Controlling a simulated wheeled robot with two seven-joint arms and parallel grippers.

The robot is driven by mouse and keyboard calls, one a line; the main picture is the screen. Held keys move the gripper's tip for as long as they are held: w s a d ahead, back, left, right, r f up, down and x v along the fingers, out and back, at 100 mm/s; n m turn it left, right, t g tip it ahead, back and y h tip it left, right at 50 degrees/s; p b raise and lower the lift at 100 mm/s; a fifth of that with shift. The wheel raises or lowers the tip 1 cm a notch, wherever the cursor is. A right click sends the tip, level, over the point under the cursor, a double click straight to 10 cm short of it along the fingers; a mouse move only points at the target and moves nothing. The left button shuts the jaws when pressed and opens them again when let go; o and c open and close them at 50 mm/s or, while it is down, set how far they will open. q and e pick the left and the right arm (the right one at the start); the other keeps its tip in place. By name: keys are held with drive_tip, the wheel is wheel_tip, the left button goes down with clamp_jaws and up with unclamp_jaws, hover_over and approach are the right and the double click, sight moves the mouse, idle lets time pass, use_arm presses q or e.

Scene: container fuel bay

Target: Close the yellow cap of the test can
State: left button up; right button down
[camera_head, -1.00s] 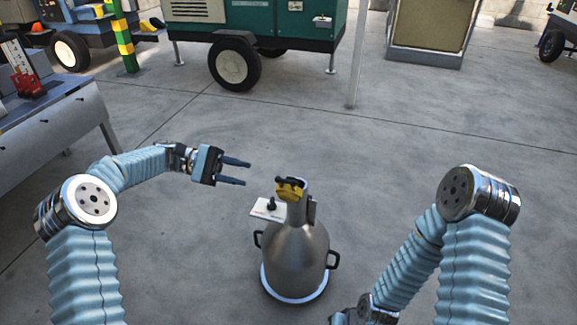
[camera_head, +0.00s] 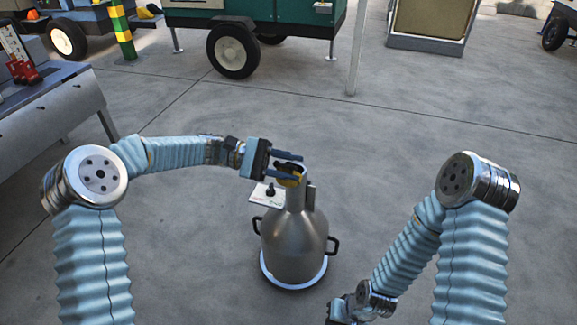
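The test can (camera_head: 296,246) is a grey metal can with a narrow neck and two black side handles, standing upright on the floor. Its yellow cap (camera_head: 289,183) is at the top of the neck, partly hidden by my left gripper. My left gripper (camera_head: 297,167) reaches in from the left with its two dark fingers apart, at the cap. I cannot tell whether the fingers touch it. My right gripper (camera_head: 340,312) is at the bottom edge, low and right of the can, mostly cut off, and its fingers do not show clearly.
A white label plate (camera_head: 264,196) with a black knob sits beside the can's neck. A grey bench (camera_head: 50,125) stands at the left. A green wheeled unit (camera_head: 262,35) and a thin pole (camera_head: 358,50) stand behind. The floor around the can is clear.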

use_arm(q)
clamp_jaws()
idle(0.4)
